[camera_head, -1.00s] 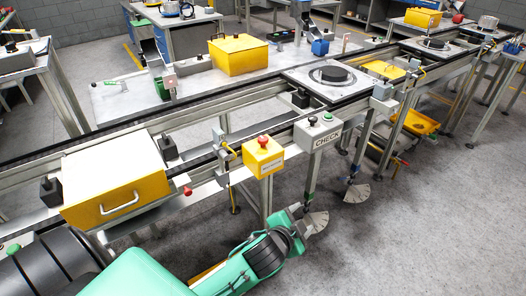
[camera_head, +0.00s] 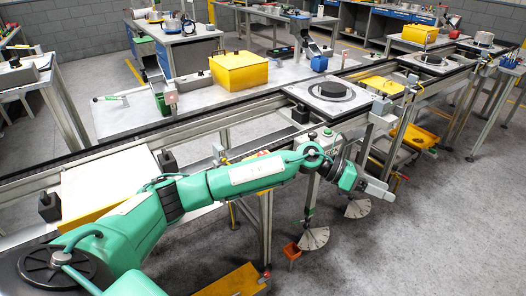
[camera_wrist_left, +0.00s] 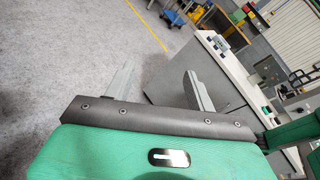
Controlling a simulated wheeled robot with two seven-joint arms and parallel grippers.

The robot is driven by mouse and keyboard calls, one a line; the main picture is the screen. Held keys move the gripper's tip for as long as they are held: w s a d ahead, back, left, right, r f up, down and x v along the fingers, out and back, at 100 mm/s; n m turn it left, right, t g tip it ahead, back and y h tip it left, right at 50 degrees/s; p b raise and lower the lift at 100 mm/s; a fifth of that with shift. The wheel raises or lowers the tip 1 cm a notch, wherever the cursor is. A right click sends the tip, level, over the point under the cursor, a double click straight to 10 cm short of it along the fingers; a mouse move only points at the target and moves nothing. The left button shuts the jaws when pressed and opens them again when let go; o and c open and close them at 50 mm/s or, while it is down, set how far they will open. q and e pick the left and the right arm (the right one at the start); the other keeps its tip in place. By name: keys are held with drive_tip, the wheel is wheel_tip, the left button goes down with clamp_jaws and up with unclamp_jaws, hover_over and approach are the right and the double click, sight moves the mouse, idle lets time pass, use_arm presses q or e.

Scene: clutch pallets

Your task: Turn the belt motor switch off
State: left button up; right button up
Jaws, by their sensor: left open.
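I cannot pick out the belt motor switch for certain. The yellow button box on the conveyor's front rail is mostly covered by my left arm, with a little of its top (camera_head: 258,154) showing. The grey button box with a green button (camera_head: 328,132) stands just behind my left forearm and is partly covered. My left gripper (camera_head: 388,193) is in front of the conveyor, to the right of both boxes, pointing right. In the left wrist view its two fingers (camera_wrist_left: 158,88) are apart with nothing between them. My right gripper is out of view.
The conveyor carries a pallet with a dark disc (camera_head: 334,92). Open floor lies at the lower right.

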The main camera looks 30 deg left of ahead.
use_arm(q)
drive_tip(key=w+a+m+g+y, duration=0.1)
drive_tip(key=w+a+m+y, duration=0.2)
drive_tip(key=a, duration=0.6)
drive_tip(key=w+a+m+g+y, duration=0.1)
drive_tip(key=w+a+y, duration=0.2)
drive_tip(key=a+y, duration=0.35)
drive_tip(key=s+a+r+n+g+y, duration=0.1)
drive_tip(key=a+r+y, duration=0.2)
drive_tip(key=a, duration=0.8)
drive_tip(key=a+r+y, duration=0.2)
drive_tip(key=a+r, duration=0.2)
drive_tip(key=a, duration=0.7)
wheel_tip(320, 180, down, 14)
drive_tip(key=p, duration=0.3)
drive_tip(key=shift+s, duration=0.1)
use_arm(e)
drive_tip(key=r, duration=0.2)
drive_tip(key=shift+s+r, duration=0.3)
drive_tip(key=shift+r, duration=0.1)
use_arm(q)
drive_tip(key=c, duration=1)
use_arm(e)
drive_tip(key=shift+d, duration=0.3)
